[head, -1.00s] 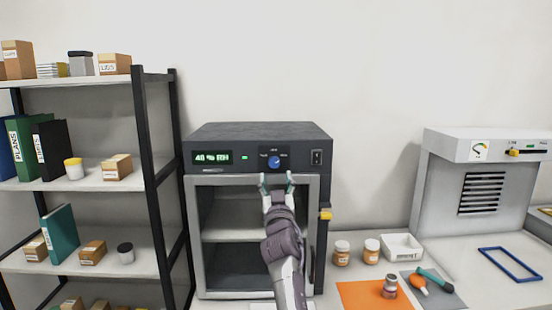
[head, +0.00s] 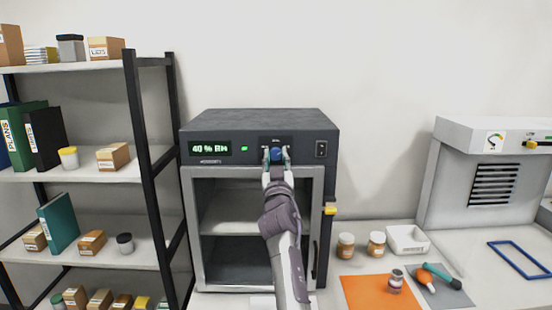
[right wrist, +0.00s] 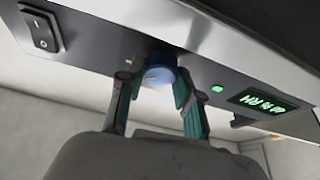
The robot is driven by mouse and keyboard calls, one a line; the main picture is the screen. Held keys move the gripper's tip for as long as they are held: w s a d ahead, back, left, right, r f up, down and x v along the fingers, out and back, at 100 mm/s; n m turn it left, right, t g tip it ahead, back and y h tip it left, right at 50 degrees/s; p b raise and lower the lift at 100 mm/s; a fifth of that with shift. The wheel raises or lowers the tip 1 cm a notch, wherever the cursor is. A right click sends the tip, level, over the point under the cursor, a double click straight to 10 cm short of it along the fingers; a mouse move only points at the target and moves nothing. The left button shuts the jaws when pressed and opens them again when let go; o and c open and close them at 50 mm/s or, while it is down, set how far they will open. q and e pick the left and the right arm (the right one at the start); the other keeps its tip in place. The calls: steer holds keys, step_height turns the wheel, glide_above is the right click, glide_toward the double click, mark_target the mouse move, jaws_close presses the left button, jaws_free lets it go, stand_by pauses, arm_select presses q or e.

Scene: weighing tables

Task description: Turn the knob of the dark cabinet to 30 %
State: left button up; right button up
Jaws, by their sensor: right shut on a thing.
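The dark cabinet (head: 258,118) stands on the table in the middle of the head view. Its display (head: 210,149) reads 40 % RH in green. The blue knob (head: 276,154) sits on the front panel between the display and a black switch. My right gripper (head: 276,156) is at the panel with its fingers on both sides of the knob, shut on it. In the right wrist view the knob (right wrist: 160,72) shows between the two teal fingertips (right wrist: 157,85). The fingers partly hide the knob's scale. My left gripper is not in view.
A yellow latch (head: 330,211) sticks out at the cabinet's right side. A shelf rack (head: 134,130) stands close on the left. Two jars, a white tray (head: 407,239) and an orange mat (head: 360,292) lie on the table to the right.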

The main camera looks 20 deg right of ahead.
jaws_close()
steer(key=shift+r+n+p, duration=0.15)
steer(key=shift+n+p, duration=0.15)
steer(key=shift+p, duration=0.25)
steer(key=n+y+p, duration=0.2)
steer(key=n+p, duration=0.1)
steer(key=n+y+p, duration=0.2)
steer(key=n+p, duration=0.2)
steer(key=shift+d+r+n, duration=0.1)
steer(key=shift+d+n, duration=0.1)
steer(key=shift+n, duration=0.1)
steer(key=shift+n+y+p, duration=0.5)
steer(key=shift+n+p, duration=0.05)
steer(key=shift+n, duration=0.65)
steer(key=n+g+y, duration=0.1)
steer(key=n, duration=0.3)
steer(key=shift+n+g+y, duration=0.4)
steer(key=o, duration=0.9)
jaws_free()
steer(key=shift+f, duration=0.2)
steer(key=shift+c, duration=0.2)
